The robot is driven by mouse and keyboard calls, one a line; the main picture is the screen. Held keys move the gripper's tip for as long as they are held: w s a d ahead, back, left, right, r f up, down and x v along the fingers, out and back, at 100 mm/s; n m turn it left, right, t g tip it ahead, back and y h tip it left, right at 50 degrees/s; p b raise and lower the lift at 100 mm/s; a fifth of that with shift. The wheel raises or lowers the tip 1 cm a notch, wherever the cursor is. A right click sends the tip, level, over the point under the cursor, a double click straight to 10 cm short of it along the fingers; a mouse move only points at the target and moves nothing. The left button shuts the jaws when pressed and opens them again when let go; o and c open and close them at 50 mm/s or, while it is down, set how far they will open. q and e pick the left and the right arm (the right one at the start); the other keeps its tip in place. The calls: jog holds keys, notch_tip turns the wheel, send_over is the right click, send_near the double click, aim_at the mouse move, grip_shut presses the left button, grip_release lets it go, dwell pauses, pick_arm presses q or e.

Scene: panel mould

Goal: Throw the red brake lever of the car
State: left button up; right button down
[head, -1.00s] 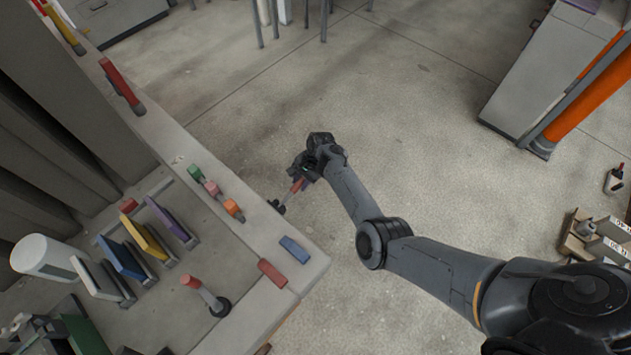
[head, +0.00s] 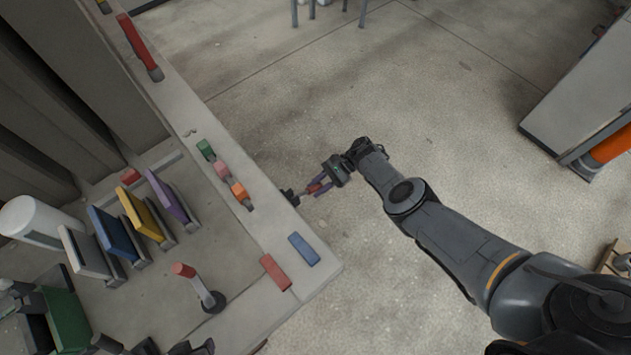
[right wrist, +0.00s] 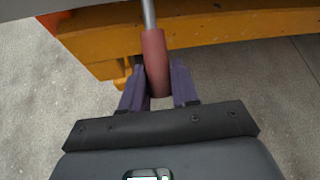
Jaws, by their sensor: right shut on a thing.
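The red-gripped lever (head: 314,188) stands out from the outer side of the car's grey wall (head: 262,215), with a dark pivot (head: 290,197) close to the wall. In the right wrist view its red grip (right wrist: 155,58) sits between the purple fingers, with the metal rod (right wrist: 149,14) running up out of the picture. My right gripper (head: 319,187) is shut on the red grip, beyond the wall's outer edge. My left gripper is not in view.
Another red-topped lever (head: 190,273) stands on the panel inside the wall. A red handle (head: 140,47), small coloured blocks and red and blue plates (head: 304,249) sit along the wall top. An orange beam (right wrist: 225,46) runs beside the grip. The floor right of the wall is open.

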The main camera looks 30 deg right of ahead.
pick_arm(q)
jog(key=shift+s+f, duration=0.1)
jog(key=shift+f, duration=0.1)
pick_arm(e)
jog(key=shift+f, duration=0.2)
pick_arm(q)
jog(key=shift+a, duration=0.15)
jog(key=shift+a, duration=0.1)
pick_arm(e)
jog(key=c, duration=0.9)
grip_release()
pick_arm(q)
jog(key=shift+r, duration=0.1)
pick_arm(e)
jog(key=shift+d+r, duration=0.25)
jog(key=shift+d, duration=0.1)
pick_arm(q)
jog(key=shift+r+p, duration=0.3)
pick_arm(e)
jog(key=v, duration=1)
jog(key=shift+s+f, duration=0.1)
jog(key=shift+f, duration=0.05)
